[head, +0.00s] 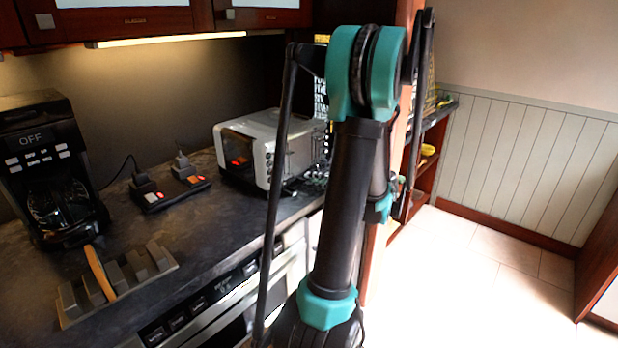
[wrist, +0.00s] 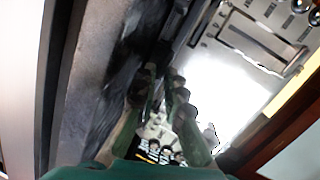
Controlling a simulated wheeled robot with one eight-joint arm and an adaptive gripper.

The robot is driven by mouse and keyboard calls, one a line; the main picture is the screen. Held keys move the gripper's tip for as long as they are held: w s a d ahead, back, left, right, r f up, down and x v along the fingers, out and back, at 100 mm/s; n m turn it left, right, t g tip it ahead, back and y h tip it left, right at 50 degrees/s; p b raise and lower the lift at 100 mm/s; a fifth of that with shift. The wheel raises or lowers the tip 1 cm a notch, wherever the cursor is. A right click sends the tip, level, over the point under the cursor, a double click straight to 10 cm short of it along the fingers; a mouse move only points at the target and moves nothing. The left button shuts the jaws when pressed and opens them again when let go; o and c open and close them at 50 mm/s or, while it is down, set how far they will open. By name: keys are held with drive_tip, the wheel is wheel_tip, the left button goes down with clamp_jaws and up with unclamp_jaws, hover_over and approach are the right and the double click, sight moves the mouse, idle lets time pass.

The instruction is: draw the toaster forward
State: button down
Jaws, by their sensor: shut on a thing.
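The toaster (head: 262,142) is a silver-white box with a dark left end that glows red. It stands on the dark counter near the far right end. My gripper (wrist: 165,95) is at the toaster's right side, and my arm hides part of that side in the head view. In the wrist view a silver panel with slots and round knobs (wrist: 255,40) lies close beside the fingers. The fingers are close together, shut on the toaster. Which part they hold is blurred and cannot be told.
A black coffee maker (head: 48,165) stands at the left of the counter (head: 185,228). A dark block with red and white switches (head: 170,188) is left of the toaster. A grey slotted rack (head: 118,280) is at the front left. The floor (head: 480,270) at the right is clear.

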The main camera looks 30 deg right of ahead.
drive_tip(key=shift+f, duration=0.1)
drive_tip(key=c, duration=1.9)
unclamp_jaws()
drive_tip(key=v, duration=1.2)
drive_tip(key=shift+s, duration=0.1)
